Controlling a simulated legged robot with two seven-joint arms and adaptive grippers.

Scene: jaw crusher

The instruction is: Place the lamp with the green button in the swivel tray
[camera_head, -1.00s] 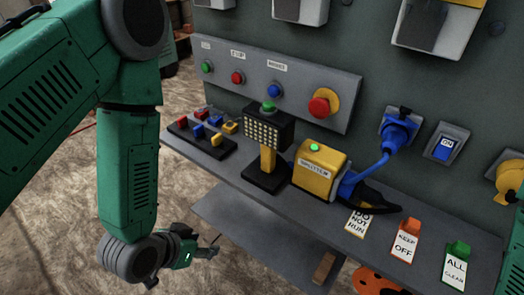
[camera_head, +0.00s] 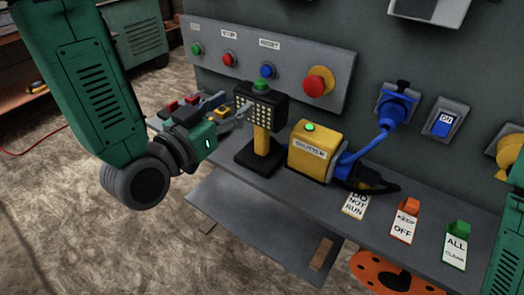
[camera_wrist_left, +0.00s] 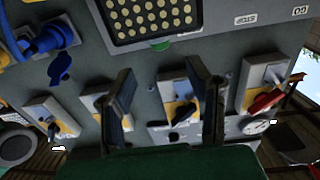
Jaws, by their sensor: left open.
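The lamp (camera_head: 264,109) has a black head with a grid of pale dots, a green button on top, a yellow post and a black base. It stands upright on the grey shelf. In the left wrist view its dotted head (camera_wrist_left: 150,18) fills the top edge, with the green button just below it in the picture. My left gripper (camera_head: 238,107) is open and empty at the left side of the lamp's head; contact cannot be told. Its two fingers (camera_wrist_left: 166,100) also show in the left wrist view. A flat grey plate (camera_head: 245,212) below the shelf may be the swivel tray. My right gripper is not seen.
A yellow splitter box (camera_head: 313,152) with a green button stands right of the lamp, with a blue plug and cable beside it. Coloured switches (camera_head: 190,101) sit behind my left gripper. Tags (camera_head: 404,222) line the shelf's right part. A button panel (camera_head: 290,66) rises behind.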

